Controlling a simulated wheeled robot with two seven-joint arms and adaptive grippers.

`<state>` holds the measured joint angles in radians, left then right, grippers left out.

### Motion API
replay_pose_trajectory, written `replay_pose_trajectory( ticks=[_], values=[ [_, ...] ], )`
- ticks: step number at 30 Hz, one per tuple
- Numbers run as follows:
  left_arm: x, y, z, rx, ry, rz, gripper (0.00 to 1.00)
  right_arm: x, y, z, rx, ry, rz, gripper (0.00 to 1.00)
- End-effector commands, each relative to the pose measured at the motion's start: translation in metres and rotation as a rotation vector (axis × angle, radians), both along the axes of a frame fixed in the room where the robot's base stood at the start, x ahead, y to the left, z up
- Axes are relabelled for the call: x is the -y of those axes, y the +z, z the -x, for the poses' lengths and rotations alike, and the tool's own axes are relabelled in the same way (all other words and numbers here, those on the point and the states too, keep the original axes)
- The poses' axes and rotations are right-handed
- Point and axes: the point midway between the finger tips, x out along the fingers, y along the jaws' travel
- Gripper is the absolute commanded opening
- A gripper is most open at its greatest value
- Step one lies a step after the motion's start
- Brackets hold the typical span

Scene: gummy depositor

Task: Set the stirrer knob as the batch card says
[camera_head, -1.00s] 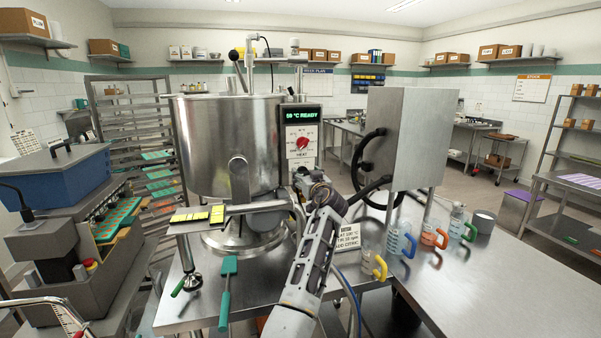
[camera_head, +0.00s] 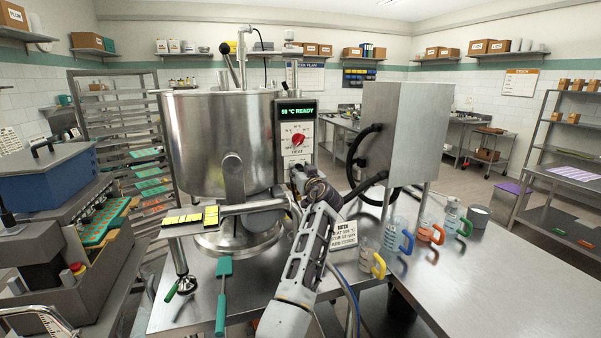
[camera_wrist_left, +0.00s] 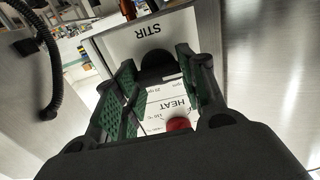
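The control panel (camera_head: 297,118) on the steel kettle has a green-lit display ending in "READY" and a red heat knob (camera_head: 298,140). The red knob also shows in the left wrist view (camera_wrist_left: 178,124), by the upside-down word HEAT. The black stirrer knob (camera_wrist_left: 158,66) lies by the upside-down word STIR. My left gripper (camera_wrist_left: 157,62) is open, its green-padded fingers on either side of the black knob. I cannot tell whether they touch it. The batch card (camera_head: 342,236) stands right of my left arm; its small print is only partly legible. My right gripper is not in view.
A steel cabinet (camera_head: 405,135) with a black hose stands right of the panel. Several jugs with coloured handles, such as the yellow-handled one (camera_head: 370,262), stand on the table. A green spatula (camera_head: 222,295) lies at the front. The table's right part (camera_head: 480,285) is clear.

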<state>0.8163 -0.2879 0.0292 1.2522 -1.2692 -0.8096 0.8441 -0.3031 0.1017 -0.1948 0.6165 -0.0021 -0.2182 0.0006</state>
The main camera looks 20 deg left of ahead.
Motion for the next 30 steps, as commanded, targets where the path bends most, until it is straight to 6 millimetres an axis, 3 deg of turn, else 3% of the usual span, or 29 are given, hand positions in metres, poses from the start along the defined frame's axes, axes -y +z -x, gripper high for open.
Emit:
replay_pose_trajectory(
  ticks=[1, 4, 17, 30],
  values=[
    [0.000, 0.000, 0.000, 0.000, 0.000, 0.000, 0.29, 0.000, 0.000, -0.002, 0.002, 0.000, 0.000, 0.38],
    [0.000, 0.000, 0.000, 0.000, 0.000, 0.000, 0.17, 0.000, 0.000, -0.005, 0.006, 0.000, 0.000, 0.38],
    [0.000, 0.000, 0.000, -0.033, 0.001, -0.051, 0.17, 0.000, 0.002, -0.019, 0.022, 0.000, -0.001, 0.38],
    [0.001, 0.001, -0.001, -0.194, 0.001, -0.290, 0.17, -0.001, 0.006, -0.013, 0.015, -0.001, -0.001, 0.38]
  ],
)
